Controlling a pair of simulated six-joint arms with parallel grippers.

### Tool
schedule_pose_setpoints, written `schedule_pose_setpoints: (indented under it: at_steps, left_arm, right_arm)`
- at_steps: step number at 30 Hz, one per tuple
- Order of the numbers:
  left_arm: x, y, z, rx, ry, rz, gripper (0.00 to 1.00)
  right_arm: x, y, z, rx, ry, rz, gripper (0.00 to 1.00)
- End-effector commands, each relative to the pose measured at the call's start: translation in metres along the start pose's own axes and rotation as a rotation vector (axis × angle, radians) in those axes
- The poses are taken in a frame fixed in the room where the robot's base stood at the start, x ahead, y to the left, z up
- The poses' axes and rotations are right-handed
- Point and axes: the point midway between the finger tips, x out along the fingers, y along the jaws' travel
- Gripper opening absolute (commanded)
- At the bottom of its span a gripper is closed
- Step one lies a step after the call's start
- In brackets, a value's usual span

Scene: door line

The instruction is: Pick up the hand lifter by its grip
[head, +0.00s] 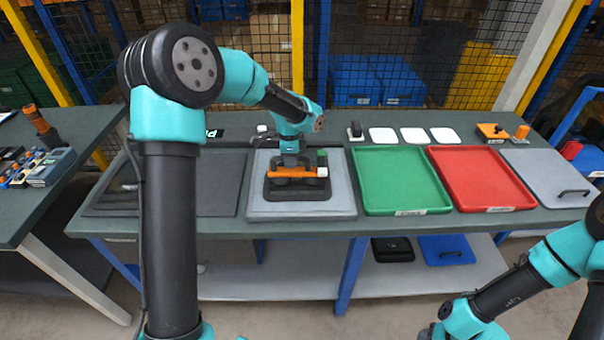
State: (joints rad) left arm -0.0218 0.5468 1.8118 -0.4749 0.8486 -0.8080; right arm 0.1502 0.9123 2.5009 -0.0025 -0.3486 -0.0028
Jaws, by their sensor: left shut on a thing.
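The hand lifter (283,174) is an orange bar with dark round parts under it and a small white part at its right end. It is over a black pad on the grey plate in the middle of the bench. My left gripper (290,160) comes down on it from above and is shut on its grip. The fingers hide most of the grip. I cannot tell whether the lifter touches the pad. My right gripper (432,332) is at the bottom edge, partly cut off, far from the lifter, and its jaws do not show clearly.
Right of the grey plate (258,209) lie a green tray (400,180), a red tray (482,178) and a grey panel with a black handle (573,192). White squares (414,135) lie behind. A dark panel (217,182) is at left. Mesh fencing stands behind the bench.

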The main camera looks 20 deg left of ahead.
Motion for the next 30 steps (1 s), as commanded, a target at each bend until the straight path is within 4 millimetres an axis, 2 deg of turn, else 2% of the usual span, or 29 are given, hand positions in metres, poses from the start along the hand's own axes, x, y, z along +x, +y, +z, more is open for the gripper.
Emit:
schedule_pose_setpoints:
  at_steps: [18, 30]
  left_arm:
    - [-0.028, 0.0, 0.0, 0.0, 0.001, -0.001, 0.0]
    - [-0.03, -0.001, 0.0, -0.001, 0.001, -0.001, 0.0]
  right_arm:
    - [0.0, 0.0, 0.0, 0.0, 0.0, 0.0, 0.51]
    - [0.0, 0.0, 0.0, 0.0, 0.0, 0.0, 0.51]
